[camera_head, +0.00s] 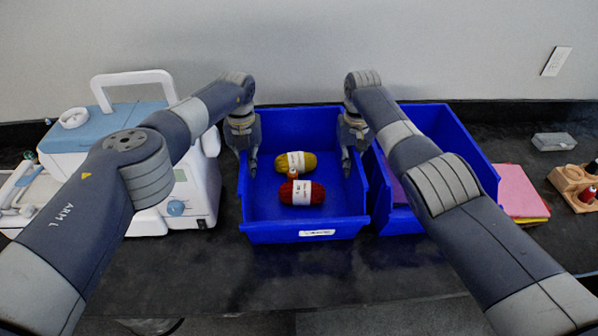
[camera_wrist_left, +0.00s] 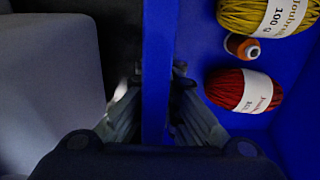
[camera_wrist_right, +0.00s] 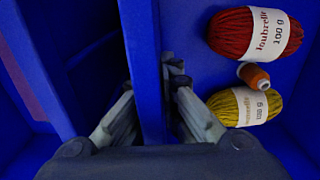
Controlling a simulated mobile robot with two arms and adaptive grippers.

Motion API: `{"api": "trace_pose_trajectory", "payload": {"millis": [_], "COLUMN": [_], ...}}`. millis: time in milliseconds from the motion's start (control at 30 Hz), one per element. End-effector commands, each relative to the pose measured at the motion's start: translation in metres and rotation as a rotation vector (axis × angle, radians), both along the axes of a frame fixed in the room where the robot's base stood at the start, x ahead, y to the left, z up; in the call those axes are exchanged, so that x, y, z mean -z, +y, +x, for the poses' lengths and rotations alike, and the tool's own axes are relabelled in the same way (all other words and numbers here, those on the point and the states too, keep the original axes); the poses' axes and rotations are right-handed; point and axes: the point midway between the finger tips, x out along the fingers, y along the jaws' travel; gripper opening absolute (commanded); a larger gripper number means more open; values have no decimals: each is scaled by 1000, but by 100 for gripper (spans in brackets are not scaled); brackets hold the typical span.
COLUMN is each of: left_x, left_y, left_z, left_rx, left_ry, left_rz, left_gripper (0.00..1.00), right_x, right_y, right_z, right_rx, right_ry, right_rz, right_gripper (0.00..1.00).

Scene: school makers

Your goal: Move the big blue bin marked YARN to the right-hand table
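The big blue bin (camera_head: 262,228) stands on the dark table, with a white label (camera_head: 317,233) on its front too small to read. It holds a yellow yarn ball (camera_head: 296,164), a red yarn ball (camera_head: 302,192) and a small orange spool (camera_head: 292,173). My left gripper (camera_head: 246,168) is at its left wall, one finger on each side; the left wrist view shows the fingertips close against that wall (camera_wrist_left: 158,60). My right gripper (camera_head: 354,165) straddles the right wall (camera_wrist_right: 143,50) the same way, fingertips close against it. I cannot tell whether the bin touches the table.
A second blue bin (camera_head: 470,150) stands close along the right side. A white and blue machine (camera_head: 185,190) is close on the left. Coloured sheets (camera_head: 518,190), a wooden holder (camera_head: 575,183) and a grey box (camera_head: 554,141) lie farther right. The wall is behind.

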Motion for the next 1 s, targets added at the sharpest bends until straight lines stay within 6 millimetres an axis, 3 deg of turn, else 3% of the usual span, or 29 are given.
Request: {"api": "trace_pose_trajectory", "payload": {"millis": [567,1000], "left_x": [-9,-42], "left_y": [0,0], "left_z": [1,1], "left_rx": [-1,-1], "left_ry": [-3,-3], "left_rz": [-1,0], "left_gripper": [0,0], "right_x": [-9,-42], "right_y": [0,0], "right_z": [1,1], "right_rx": [0,0], "right_ry": [-3,-2], "right_rz": [0,0], "right_gripper": [0,0]}}
